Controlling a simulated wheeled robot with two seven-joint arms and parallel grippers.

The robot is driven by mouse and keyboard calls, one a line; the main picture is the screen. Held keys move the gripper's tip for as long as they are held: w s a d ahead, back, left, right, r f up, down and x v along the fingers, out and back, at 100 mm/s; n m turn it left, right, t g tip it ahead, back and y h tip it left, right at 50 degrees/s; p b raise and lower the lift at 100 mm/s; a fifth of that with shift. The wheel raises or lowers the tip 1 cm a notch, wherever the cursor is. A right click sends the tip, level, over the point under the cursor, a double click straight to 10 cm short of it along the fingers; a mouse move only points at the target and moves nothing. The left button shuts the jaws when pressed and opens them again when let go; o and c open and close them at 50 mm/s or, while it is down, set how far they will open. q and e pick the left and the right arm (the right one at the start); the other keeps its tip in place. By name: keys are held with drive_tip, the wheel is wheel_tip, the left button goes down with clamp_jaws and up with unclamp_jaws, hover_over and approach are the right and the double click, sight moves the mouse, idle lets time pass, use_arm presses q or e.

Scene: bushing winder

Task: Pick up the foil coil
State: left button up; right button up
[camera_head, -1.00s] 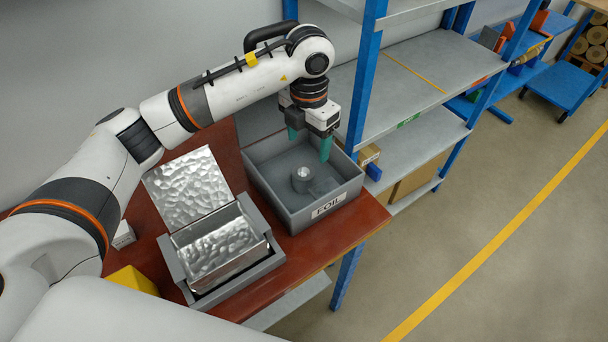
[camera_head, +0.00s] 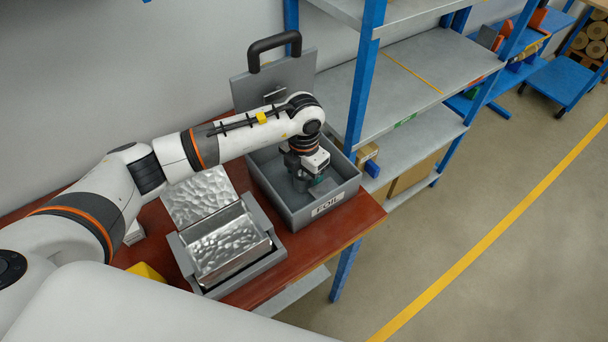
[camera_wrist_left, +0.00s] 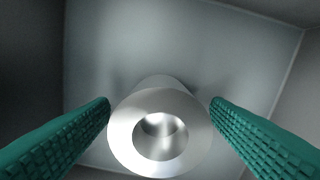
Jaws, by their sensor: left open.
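The foil coil (camera_wrist_left: 124,143) is a shiny silver ring-shaped roll standing in the grey bin labelled FOIL (camera_head: 282,207). In the left wrist view its hollow end faces the camera. My left gripper (camera_head: 304,184) is lowered into the bin and hides the coil in the head view. In the left wrist view its two green ribbed fingers (camera_wrist_left: 160,108) are open, one on each side of the coil, with a small gap visible on both sides. My right gripper is not in view.
The bin's lid with a black handle (camera_head: 273,78) stands upright behind it. A grey tray (camera_head: 195,291) with crumpled silver foil sits to the left on the red-brown table (camera_head: 352,226). A blue-framed shelf post (camera_head: 362,85) rises close to the bin's right.

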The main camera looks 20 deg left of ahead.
use_arm(q)
drive_tip(key=c, duration=1.1)
drive_tip(key=shift+r, duration=0.1)
drive_tip(key=shift+c, duration=0.2)
